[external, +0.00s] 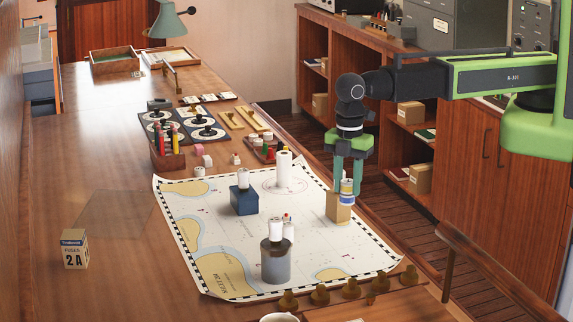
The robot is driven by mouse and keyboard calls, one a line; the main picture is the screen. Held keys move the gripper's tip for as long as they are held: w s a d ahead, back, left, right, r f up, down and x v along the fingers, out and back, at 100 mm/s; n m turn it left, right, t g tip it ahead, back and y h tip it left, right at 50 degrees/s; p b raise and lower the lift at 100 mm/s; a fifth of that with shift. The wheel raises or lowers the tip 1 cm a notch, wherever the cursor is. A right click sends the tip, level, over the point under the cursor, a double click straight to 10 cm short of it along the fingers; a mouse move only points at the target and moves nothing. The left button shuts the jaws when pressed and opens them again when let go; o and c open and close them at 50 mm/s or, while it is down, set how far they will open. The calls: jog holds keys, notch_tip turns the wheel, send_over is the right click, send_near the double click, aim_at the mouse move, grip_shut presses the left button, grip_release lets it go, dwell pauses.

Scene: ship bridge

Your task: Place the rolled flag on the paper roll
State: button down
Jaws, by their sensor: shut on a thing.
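My gripper (347,188), with green fingers pointing down, is at the right edge of the chart. It is shut on a small upright roll with white, yellow and blue bands, which looks like the rolled flag (347,187). The flag is right at the top of a tan block (338,209); I cannot tell whether it touches the block. A tall white cylinder, which looks like the paper roll (284,168), stands upright on the chart to the left of my gripper and farther back.
The chart (204,215) covers the table's middle. A blue block (244,202) bears a white roll (243,178). A grey cylinder (276,262) with small white rolls stands in front. A pen box (167,152) and fuse box (75,249) are left. Brass pieces (320,295) line the front edge.

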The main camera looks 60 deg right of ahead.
jog(key=shift+w+a+n, duration=0.1)
jog(key=shift+a+n, duration=0.05)
jog(key=shift+n, duration=0.45)
jog(key=w+d+r+m+p, duration=0.1)
jog(key=w+d+r+p, duration=0.3)
jog(key=w+d, duration=0.8)
jog(key=w+d+r+m+p, duration=0.1)
jog(key=w+d+r+p, duration=0.3)
jog(key=w+d, duration=0.8)
jog(key=w+d+r+m+p, duration=0.2)
jog(key=d, duration=1.2)
jog(key=b, duration=0.7)
send_over(284, 153)
notch_tip(284, 153, down, 7)
jog(key=shift+r, duration=0.1)
jog(key=shift+a, duration=0.2)
notch_tip(284, 153, down, 4)
jog(key=b, duration=0.4)
jog(key=shift+r, duration=0.1)
jog(key=shift+f, duration=0.2)
jog(key=c, duration=1)
grip_release()
